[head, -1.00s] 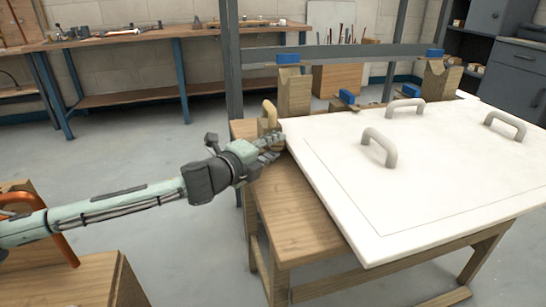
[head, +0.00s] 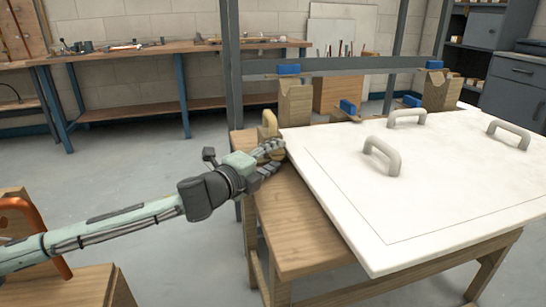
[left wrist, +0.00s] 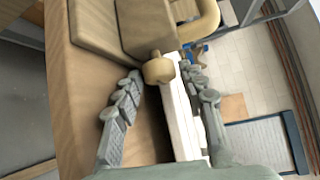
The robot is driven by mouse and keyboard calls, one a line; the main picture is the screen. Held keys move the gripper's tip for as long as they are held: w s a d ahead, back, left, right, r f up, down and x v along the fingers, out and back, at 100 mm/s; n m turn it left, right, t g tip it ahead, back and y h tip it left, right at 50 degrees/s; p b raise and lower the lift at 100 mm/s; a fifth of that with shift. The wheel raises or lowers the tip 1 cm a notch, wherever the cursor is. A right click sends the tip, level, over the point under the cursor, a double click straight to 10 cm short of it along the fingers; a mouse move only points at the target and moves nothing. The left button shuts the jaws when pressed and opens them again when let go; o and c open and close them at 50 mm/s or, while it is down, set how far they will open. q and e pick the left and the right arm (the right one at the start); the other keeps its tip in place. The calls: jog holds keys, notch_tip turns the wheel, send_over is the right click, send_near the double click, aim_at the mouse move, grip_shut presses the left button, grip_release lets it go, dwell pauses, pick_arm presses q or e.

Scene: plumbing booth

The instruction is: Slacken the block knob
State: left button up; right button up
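The block knob (left wrist: 158,70) is a small tan, rounded knob on a short stem, at the end of a wooden block (left wrist: 146,28) in the left wrist view. My left gripper (left wrist: 162,66) has its two fingers spread, one on each side of the knob. Narrow gaps seem to show between the knob and the fingertips. In the head view my left gripper (head: 272,150) is at the bench's left part, beside the white panel's corner, and hides the knob. A tan curved handle (head: 269,122) stands just behind it. My right gripper is not in view.
The white panel (head: 350,225) with several grey handles lies on the wooden bench (head: 290,220), close to my left gripper. Wooden blocks (head: 294,102) with blue pieces stand behind it. A metal frame post (head: 231,80) rises at the back. The bench's left strip is clear.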

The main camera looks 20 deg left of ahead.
pick_arm(q)
jog(key=v, duration=1.2)
dwell(0.3)
